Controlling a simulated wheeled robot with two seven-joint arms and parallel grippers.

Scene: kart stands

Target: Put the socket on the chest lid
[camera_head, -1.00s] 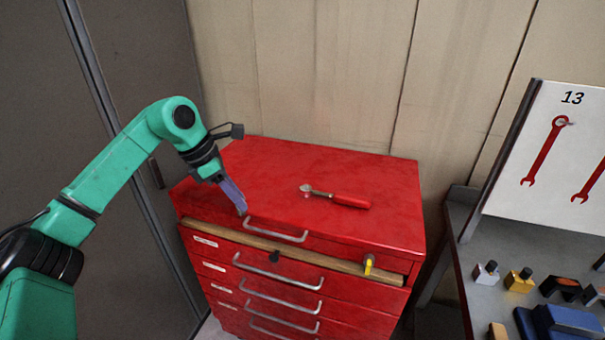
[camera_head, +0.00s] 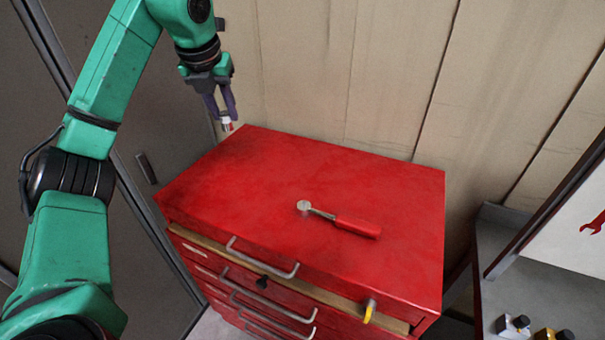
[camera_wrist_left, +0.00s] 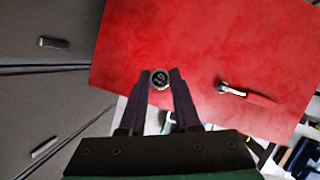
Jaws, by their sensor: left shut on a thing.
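My left gripper (camera_head: 226,112) is shut on a small silver socket (camera_head: 227,124), which sits between the fingertips. In the left wrist view the socket (camera_wrist_left: 159,78) shows end-on, with a dark ring and marks on its face, between the two dark fingers. The chest lid (camera_head: 270,165) is the flat red top of a drawer chest. In the head view the gripper and socket are over or just beyond the lid's back left corner, and the socket appears apart from the lid. My right gripper is in neither view.
A red-handled ratchet (camera_head: 345,225) lies on the lid, right of its middle. A yellow-tagged key or lock (camera_head: 369,310) is at the chest's front right edge. The lid's left half is clear. A wall stands behind the chest, and a grey bench (camera_head: 540,275) is at right.

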